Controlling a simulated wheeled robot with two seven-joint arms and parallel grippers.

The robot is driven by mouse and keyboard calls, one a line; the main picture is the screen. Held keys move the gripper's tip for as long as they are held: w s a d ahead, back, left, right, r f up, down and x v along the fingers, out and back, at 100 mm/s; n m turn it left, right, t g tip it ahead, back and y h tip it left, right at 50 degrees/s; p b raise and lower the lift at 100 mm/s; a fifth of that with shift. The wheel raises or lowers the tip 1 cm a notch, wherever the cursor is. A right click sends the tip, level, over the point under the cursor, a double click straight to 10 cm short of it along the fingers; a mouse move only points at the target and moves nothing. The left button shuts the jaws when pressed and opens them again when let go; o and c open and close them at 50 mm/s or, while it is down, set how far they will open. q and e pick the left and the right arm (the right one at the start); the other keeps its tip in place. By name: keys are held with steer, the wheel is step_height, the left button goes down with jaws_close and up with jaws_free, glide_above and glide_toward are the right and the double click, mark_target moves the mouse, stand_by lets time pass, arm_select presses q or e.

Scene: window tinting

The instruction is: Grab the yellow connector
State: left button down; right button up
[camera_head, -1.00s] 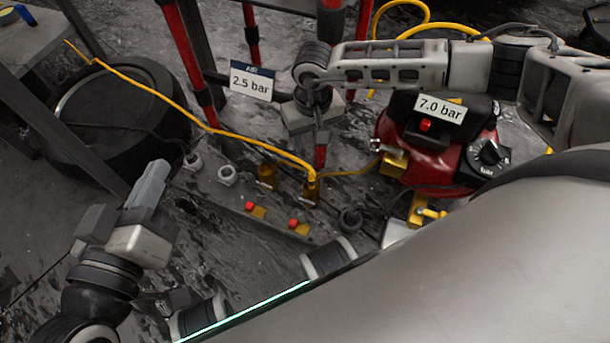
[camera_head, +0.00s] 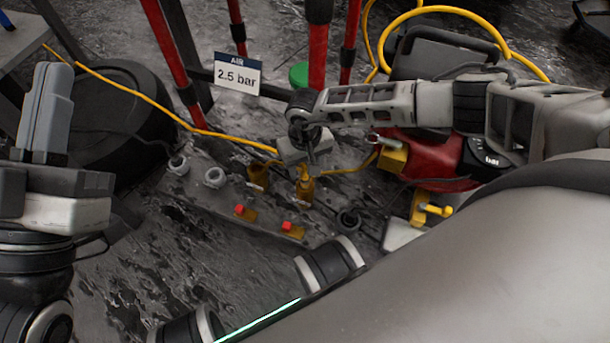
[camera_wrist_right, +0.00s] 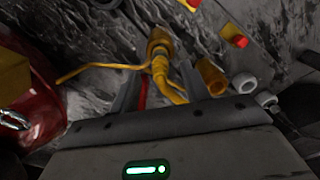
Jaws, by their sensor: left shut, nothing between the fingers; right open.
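The yellow connector (camera_head: 305,188), with a yellow hose at its top, stands upright in a brass-coloured socket on the grey panel. In the right wrist view the connector (camera_wrist_right: 160,66) and its hose lie between the two dark fingers. My right gripper (camera_head: 304,160) is open just above and around the hose end; it also shows in the right wrist view (camera_wrist_right: 159,88). I cannot tell whether a finger touches the hose. My left gripper (camera_head: 48,68) is shut and empty at the far left, away from the panel.
A second brass socket (camera_head: 258,176), two white ring fittings (camera_head: 215,177) and red buttons (camera_head: 287,227) sit on the panel nearby. A red compressor (camera_head: 432,160) stands right, under my right arm. Red posts (camera_head: 172,50) and a "2.5 bar" sign (camera_head: 237,75) stand behind.

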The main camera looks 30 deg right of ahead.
steer(key=shift+f, duration=0.95)
jaws_close()
arm_select(q)
steer(key=shift+s+r+m+h, duration=0.35)
steer(key=shift+r+m+h, duration=0.4)
steer(key=shift+m+h, duration=0.3)
arm_select(e)
steer(key=shift+r, duration=0.15)
